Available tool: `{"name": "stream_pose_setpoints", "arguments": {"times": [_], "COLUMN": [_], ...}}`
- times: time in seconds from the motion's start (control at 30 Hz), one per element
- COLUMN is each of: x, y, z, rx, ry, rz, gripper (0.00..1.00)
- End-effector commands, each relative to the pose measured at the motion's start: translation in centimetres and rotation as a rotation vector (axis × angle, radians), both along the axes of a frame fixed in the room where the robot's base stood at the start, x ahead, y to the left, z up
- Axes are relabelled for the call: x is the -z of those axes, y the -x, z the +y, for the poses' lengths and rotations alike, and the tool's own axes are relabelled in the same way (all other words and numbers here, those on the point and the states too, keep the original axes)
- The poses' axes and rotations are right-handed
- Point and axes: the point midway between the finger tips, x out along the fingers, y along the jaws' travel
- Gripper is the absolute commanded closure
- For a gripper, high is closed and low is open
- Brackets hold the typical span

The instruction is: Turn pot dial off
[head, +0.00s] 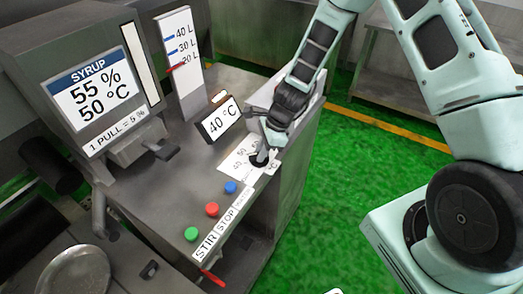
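The pot dial (257,161) is a small dark knob on a white plate (236,157) printed with numbers, on top of the steel console. My arm reaches down from the upper right, and my gripper (266,151) is right over the dial. It hides part of the dial and the right side of the plate. The fingertips are at or very near the dial; I cannot tell whether they touch it. The fingers are too small and overlapped to show whether they are open or shut. The dial's pointer setting is not readable.
A display (220,120) reading 40 °C stands just behind the dial. Green (191,234), red (212,209) and blue (231,187) buttons sit in front. A level gauge (181,60) and the syrup machine (90,92) stand to the left. Green floor (370,165) is open to the right.

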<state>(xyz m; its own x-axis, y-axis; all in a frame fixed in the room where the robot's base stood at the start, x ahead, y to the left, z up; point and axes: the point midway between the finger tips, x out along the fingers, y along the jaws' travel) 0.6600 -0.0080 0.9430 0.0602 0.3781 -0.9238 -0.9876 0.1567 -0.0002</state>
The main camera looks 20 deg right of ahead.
Motion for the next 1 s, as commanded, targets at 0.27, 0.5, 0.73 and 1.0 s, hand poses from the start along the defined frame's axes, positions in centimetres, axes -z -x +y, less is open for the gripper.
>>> {"name": "stream_pose_setpoints", "arguments": {"times": [0.27, 0.5, 0.73, 1.0], "x": [-0.06, -0.17, -0.11, 0.01], "y": [-0.01, -0.09, -0.25, -0.39], "z": [0.02, 0.02, 0.02, 0.04], "rx": [-0.009, -0.095, -0.268, -0.500], "ry": [0.000, 0.000, 0.001, 0.001], "rz": [0.001, 0.000, -0.001, -0.002], "gripper": [1.00, 1.00, 1.00, 1.00]}}
